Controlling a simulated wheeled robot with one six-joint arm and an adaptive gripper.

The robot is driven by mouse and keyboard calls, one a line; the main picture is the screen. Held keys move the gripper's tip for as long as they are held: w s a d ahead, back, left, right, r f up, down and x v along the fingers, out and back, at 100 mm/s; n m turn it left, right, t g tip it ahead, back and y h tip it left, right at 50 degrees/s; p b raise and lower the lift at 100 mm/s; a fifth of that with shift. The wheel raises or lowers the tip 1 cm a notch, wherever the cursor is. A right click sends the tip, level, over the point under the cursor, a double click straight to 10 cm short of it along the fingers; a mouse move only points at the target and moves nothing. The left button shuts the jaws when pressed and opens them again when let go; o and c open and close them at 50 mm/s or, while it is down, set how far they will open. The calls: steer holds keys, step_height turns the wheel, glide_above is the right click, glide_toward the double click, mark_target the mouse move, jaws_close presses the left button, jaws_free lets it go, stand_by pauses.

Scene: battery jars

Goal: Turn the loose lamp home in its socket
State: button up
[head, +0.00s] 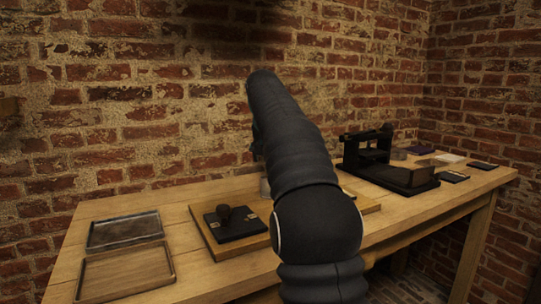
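My arm rises across the middle of the head view and covers the centre of the bench. Only a narrow dark edge of what seems to be my gripper (257,148) shows at the arm's left; its fingers are hidden, so I cannot tell whether they are open or hold anything. Just below that edge, part of a grey rounded thing (265,187) shows beside my arm; I cannot tell what it is. No lamp or socket can be made out.
The wooden bench (190,268) stands against brick walls. Two shallow trays, one dark (124,229) and one wooden-rimmed (127,273), lie at left. A black apparatus (385,168) stands right of my arm, with small flat items (452,177) beyond. Bare bench shows between trays and board.

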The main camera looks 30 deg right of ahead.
steer(key=c, duration=1)
steer(key=shift+c, duration=0.2)
steer(key=shift+r, duration=0.1)
steer(key=shift+m+p, duration=0.45)
steer(key=shift+m, duration=0.05)
steer(key=shift+m+g+h, duration=0.5)
steer(key=shift+m+h, duration=0.1)
steer(key=shift+m, duration=0.4)
steer(key=shift+s+d+m+g+h, duration=0.1)
steer(key=shift+s+m+g+h, duration=0.15)
steer(key=shift+m, duration=0.45)
steer(key=shift+d+m+g+h, duration=0.15)
steer(key=shift+m+g, duration=0.2)
steer(key=shift+m, duration=0.35)
steer(key=shift+a, duration=0.1)
